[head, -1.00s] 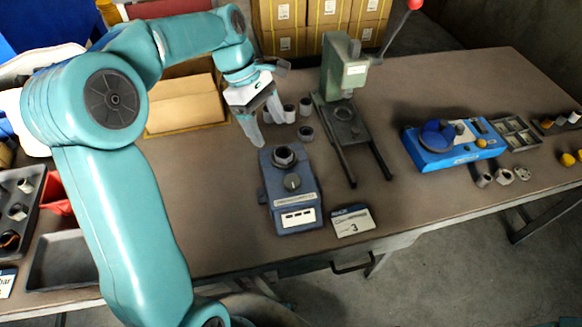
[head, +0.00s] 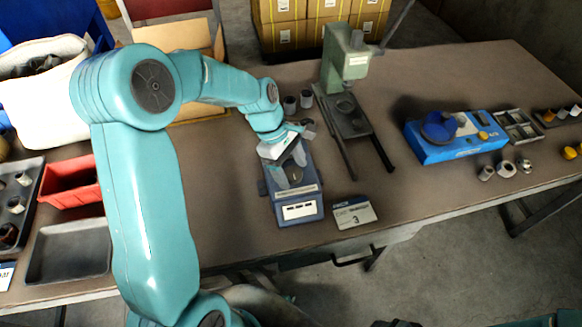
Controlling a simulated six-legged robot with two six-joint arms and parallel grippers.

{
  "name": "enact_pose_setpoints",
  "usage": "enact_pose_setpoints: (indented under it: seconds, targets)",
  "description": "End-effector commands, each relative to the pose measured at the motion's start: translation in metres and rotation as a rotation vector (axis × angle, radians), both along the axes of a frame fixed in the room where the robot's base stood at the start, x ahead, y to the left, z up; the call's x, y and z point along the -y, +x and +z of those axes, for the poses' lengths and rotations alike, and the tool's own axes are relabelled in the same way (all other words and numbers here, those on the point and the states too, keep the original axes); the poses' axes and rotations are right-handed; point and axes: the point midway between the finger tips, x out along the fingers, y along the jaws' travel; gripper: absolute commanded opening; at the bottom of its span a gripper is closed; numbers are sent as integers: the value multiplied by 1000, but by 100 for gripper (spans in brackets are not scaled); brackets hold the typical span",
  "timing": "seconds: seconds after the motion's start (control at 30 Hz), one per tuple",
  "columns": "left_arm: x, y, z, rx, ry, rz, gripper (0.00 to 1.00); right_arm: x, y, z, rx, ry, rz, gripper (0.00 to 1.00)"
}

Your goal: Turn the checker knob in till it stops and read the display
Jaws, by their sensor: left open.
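The checker (head: 312,190) is a blue-grey box on the bench, left of the green press. Its white display panel (head: 299,211) faces the front; the marks on it are too small to read. My left gripper (head: 290,180) is over the checker with its fingers open and pointing down. The fingers are around or just above the knob (head: 293,171), which is mostly hidden; I cannot tell if they touch it. The checker's upper part is hidden behind the gripper. My right gripper is not in view.
A green press (head: 345,65) stands just right of the checker, its two rails reaching forward. Grey cylinders (head: 290,104) stand behind. A blue device (head: 455,137) sits farther right. Bare bench lies left of the checker.

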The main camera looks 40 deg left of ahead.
Motion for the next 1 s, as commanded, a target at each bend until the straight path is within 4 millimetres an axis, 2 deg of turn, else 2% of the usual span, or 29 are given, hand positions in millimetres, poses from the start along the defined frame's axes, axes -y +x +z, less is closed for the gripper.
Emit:
enact_pose_setpoints:
  seconds: [0.27,0.3,0.47,0.77,1.0]
  targets:
    - [0,1,-3,0,0,0,73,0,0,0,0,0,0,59]
    - [0,1,-2,0,0,0,69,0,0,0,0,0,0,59]
    - [0,1,-2,0,0,0,17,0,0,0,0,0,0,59]
    - [0,1,-1,1,0,-23,18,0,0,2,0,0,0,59]
    - [0,2,0,0,0,-139,18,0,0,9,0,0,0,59]
